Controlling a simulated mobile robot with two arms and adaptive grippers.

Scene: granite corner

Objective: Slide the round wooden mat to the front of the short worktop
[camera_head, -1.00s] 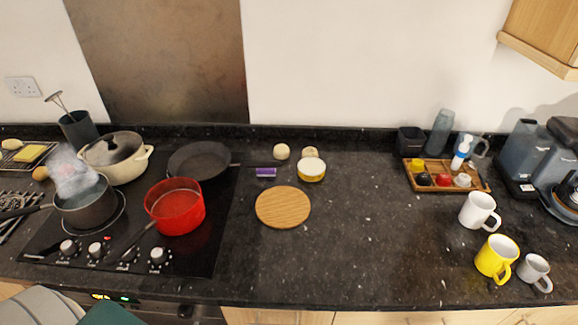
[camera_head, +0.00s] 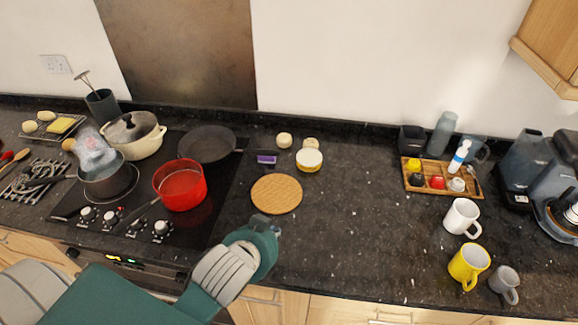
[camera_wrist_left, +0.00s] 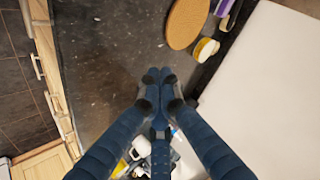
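The round wooden mat (camera_head: 276,194) lies flat and empty on the dark worktop, right of the hob. It also shows in the left wrist view (camera_wrist_left: 187,22), at the top. My left gripper (camera_head: 265,222) reaches in from the lower left, just in front of the mat's near edge in the head view. In the left wrist view its fingertips (camera_wrist_left: 159,76) are together with nothing between them, and the mat is apart from them. My right gripper is in neither view.
Behind the mat are a yellow-banded tin (camera_head: 309,160), a purple block (camera_head: 267,159) and pale round items. A red pot (camera_head: 180,186) and a frying pan (camera_head: 207,145) stand left on the hob. White, yellow and grey mugs stand at the right. The worktop between is clear.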

